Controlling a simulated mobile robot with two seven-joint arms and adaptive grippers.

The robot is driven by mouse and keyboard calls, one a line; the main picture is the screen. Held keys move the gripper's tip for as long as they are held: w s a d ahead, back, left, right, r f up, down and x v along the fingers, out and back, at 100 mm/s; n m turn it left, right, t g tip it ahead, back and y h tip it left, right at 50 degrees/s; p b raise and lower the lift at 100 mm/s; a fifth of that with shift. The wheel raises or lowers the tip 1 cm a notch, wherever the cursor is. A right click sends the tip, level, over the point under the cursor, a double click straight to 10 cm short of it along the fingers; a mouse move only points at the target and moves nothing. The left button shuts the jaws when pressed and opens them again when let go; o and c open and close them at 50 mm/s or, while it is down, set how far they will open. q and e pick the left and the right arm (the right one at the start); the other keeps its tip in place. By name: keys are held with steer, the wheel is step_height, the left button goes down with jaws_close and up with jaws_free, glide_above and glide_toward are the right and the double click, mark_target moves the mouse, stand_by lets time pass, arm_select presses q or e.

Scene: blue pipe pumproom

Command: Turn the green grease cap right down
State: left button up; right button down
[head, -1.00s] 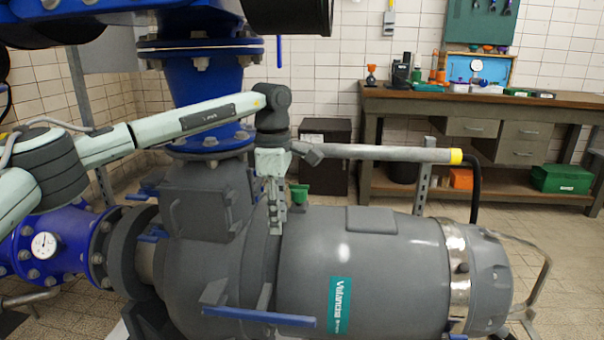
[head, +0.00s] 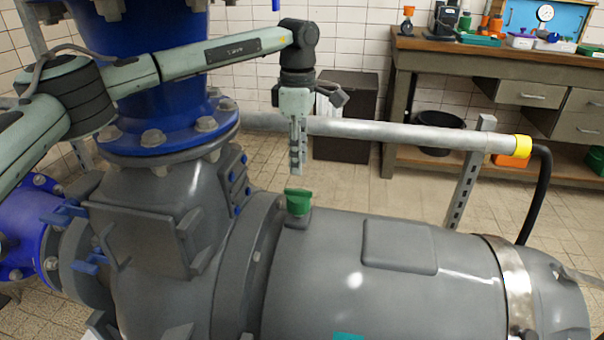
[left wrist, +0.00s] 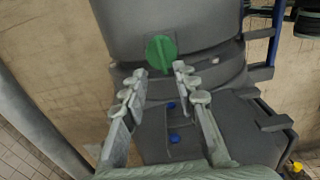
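The green grease cap (head: 298,201) stands on top of the grey pump housing (head: 380,290), near its flange. In the left wrist view the green cap (left wrist: 160,52) shows from above, with a raised bar across it. It lies just beyond and between the fingertips. My left gripper (head: 296,172) points down above the cap, with a small gap in the head view. In the left wrist view its two fingers (left wrist: 160,75) are apart with nothing between them. My right gripper is not in view.
A grey horizontal pipe (head: 400,134) with a yellow end runs behind my left gripper. A blue vertical pipe with a bolted flange (head: 160,135) rises at the left. A workbench (head: 480,60) stands at the back right.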

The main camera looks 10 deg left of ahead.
mark_target(298, 190)
arm_select(q)
step_height(298, 190, down, 7)
steer(key=shift+s+r, duration=0.1)
steer(key=shift+s, duration=0.05)
jaws_close()
stand_by(0.4)
